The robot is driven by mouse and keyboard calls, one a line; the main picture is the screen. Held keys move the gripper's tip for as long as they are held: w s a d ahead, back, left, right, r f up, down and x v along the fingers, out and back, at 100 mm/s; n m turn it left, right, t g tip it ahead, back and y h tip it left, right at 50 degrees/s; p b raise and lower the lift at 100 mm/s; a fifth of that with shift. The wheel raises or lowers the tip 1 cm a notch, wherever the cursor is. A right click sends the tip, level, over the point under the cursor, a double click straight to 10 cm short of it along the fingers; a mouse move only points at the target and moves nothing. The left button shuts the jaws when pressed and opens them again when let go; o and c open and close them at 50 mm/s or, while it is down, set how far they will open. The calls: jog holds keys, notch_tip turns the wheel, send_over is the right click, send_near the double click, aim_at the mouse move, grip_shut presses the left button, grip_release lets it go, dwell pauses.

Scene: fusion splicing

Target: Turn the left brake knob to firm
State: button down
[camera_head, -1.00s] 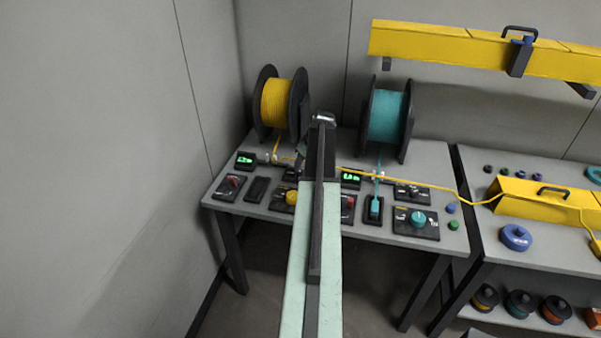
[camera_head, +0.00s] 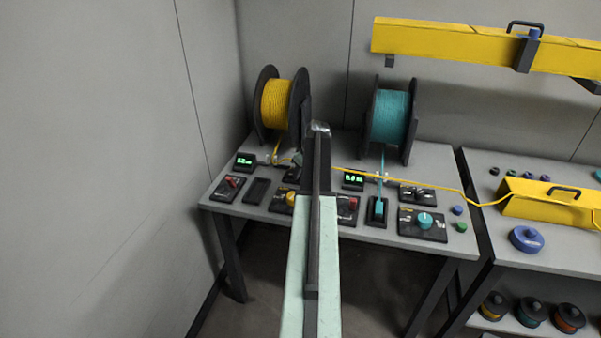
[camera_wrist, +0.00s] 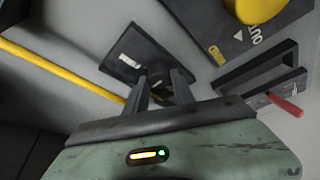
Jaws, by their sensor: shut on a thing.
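The left brake knob (camera_wrist: 157,74) is a small dark knob on a black plate (camera_wrist: 128,50) with a white label, in the wrist view. My gripper (camera_wrist: 160,88) has its two dark fingers on either side of the knob and is shut on it. The knob's exact angle is hard to read. In the head view the left brake's plate (camera_head: 291,175) shows only partly beside my arm, which hides the knob and my fingertips.
A yellow cable (camera_wrist: 60,69) runs close to my fingers. A yellow knob (camera_head: 292,199) on a black panel, a black slotted holder (camera_wrist: 262,75) and a red lever (camera_wrist: 286,104) are nearby. Yellow (camera_head: 277,104) and teal (camera_head: 390,117) spools stand behind. A second brake panel (camera_head: 417,195) is at right.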

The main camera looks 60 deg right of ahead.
jog(key=shift+a+m, duration=0.1)
jog(key=shift+m, duration=0.5)
jog(key=m+g+h, duration=0.1)
jog(key=m, duration=0.3)
jog(key=shift+a+h, duration=0.1)
jog(key=shift+h, duration=0.3)
jog(key=m+g, duration=0.1)
jog(key=m, duration=0.2)
jog(key=m+g+h, duration=0.1)
jog(key=m, duration=0.2)
jog(key=shift+w+a+m, duration=0.1)
jog(key=shift+w+m, duration=0.1)
jog(key=shift+m, duration=0.2)
jog(key=shift+g, duration=0.3)
jog(key=c, duration=1.1)
grip_release()
jog(key=shift+o, duration=0.2)
